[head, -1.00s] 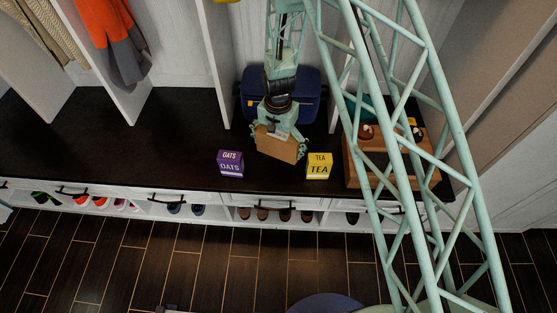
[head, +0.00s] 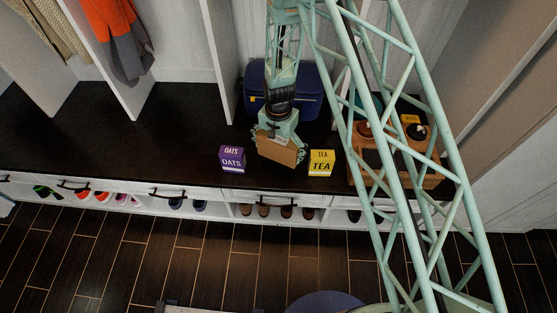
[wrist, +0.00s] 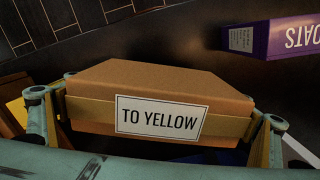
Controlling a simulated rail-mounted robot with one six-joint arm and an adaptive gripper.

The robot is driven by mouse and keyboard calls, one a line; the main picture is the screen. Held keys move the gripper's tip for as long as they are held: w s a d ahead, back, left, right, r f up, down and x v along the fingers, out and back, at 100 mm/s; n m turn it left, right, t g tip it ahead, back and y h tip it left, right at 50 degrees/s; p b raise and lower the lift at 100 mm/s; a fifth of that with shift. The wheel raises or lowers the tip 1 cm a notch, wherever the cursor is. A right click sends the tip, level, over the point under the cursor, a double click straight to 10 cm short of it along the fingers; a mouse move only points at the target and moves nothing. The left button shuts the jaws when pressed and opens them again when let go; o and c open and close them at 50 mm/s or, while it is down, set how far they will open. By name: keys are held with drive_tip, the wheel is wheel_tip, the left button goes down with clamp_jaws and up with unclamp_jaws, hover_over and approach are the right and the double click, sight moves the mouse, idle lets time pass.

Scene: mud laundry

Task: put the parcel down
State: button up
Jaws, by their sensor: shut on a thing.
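The parcel (head: 277,150) is a brown box. In the wrist view the parcel (wrist: 150,85) has a tan band and a white label reading "TO YELLOW". My gripper (head: 280,143) is shut on the parcel, with one finger at each end of it in the wrist view (wrist: 160,115). It is over the dark bench top between a purple OATS box (head: 232,159) and a yellow TEA box (head: 321,163), apart from both. Whether the parcel touches the bench is hard to tell.
A dark blue case (head: 305,92) stands behind my gripper. A wooden crate (head: 400,165) with items sits to the right, partly hidden by my frame. The bench (head: 130,135) is clear to the left; shoes (head: 285,212) sit in cubbies below.

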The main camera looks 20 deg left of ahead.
sight(279, 139)
drive_tip(key=shift+f, duration=1.05)
drive_tip(key=shift+f, duration=0.1)
drive_tip(key=shift+f+b, duration=0.5)
drive_tip(key=shift+f, duration=1.3)
drive_tip(key=shift+f, duration=0.1)
drive_tip(key=o, duration=0.6)
drive_tip(key=shift+f, duration=0.1)
drive_tip(key=shift+o, duration=0.5)
drive_tip(key=shift+r, duration=0.25)
drive_tip(key=shift+r+p, duration=1.15)
drive_tip(key=shift+r, duration=4.8)
drive_tip(key=shift+r, duration=0.1)
